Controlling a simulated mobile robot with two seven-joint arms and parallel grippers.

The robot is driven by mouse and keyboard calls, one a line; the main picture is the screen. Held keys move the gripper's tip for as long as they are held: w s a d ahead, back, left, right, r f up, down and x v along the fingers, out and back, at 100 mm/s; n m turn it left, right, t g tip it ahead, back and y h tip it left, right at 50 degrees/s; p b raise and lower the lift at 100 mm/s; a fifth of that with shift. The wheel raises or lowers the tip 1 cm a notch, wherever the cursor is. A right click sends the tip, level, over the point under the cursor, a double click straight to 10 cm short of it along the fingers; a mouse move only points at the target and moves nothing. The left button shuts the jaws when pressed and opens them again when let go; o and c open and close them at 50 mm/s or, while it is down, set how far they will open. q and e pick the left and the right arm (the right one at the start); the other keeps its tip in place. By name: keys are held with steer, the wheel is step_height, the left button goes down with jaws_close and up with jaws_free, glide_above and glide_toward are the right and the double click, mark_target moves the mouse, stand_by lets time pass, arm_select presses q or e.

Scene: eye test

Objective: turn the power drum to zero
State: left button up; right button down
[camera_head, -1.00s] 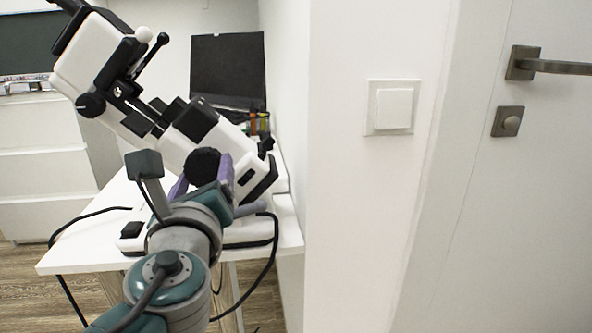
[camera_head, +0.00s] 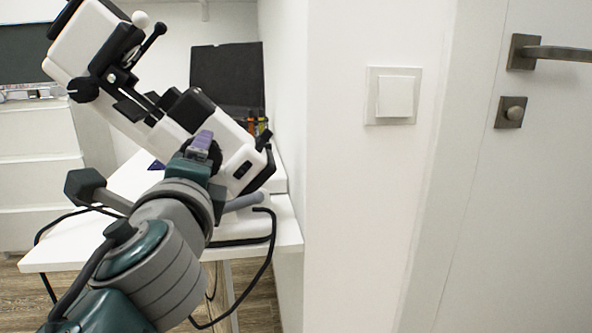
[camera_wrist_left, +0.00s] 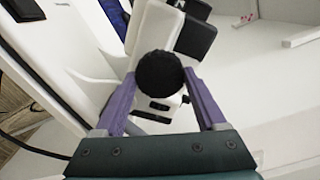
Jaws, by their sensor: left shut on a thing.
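A white and black lensmeter-like instrument (camera_head: 120,85) stands tilted on a white table. Its round black side knob, which I take as the power drum (camera_wrist_left: 160,78), shows in the left wrist view between my two purple fingers. My left gripper (camera_wrist_left: 161,84) is shut on this drum, one finger at each side. In the head view my left gripper (camera_head: 202,146) is at the instrument's lower right part, and a purple finger covers much of the drum. No scale or number can be read. My right gripper is not in view.
The white table (camera_head: 50,258) carries the instrument, and a black cable (camera_head: 268,255) loops over its front edge. A dark panel (camera_head: 228,75) stands behind. To the right are a wall with a light switch (camera_head: 395,96) and a door with a handle (camera_head: 560,53).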

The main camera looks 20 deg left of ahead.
arm_select(q)
steer(key=shift+f+n+b, duration=0.1)
steer(key=shift+n+b, duration=0.7)
steer(key=shift+n, duration=1.2)
steer(key=o, duration=1.3)
steer(key=shift+a, duration=0.1)
